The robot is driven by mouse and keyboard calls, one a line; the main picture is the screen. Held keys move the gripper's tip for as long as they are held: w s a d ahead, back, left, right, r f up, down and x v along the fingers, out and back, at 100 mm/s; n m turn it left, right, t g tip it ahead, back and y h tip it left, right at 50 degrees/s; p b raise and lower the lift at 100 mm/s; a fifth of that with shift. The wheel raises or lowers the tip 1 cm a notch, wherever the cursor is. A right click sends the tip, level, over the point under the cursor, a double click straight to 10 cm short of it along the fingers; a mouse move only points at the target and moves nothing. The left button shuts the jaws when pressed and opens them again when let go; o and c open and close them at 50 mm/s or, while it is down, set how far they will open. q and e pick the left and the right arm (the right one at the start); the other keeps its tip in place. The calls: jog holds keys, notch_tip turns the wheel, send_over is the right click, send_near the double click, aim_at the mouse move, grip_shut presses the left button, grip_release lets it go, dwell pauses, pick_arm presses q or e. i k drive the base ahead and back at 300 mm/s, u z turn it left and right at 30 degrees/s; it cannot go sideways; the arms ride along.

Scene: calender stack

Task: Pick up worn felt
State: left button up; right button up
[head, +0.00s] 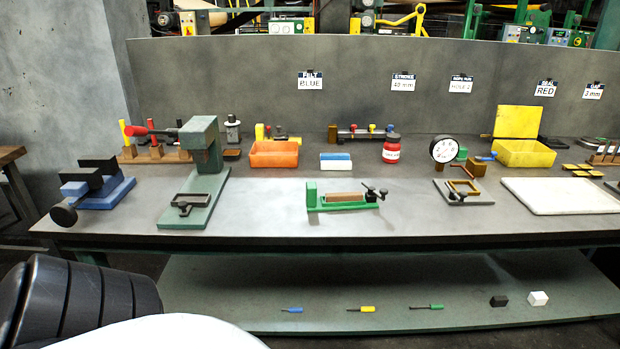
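No piece is labelled as worn felt, so I cannot tell for certain which one it is. A flat brown strip (345,197) lies in a green fixture (313,196) with a dark screw handle, at the front middle of the bench. A blue and white block pair (335,166) lies behind it, and a card reading FELT BLUE (310,81) is on the back panel. Neither of my grippers is in view.
The grey bench (270,222) also holds a green press (200,150), a blue clamp (105,192), an orange bin (273,155), a red jar (391,150), a dial gauge (444,150), a yellow box (525,155) and a white board (560,197). Small tools lie on the lower shelf (230,290).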

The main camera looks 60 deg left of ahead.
aim_at(350, 196)
jog(key=u, duration=1.65)
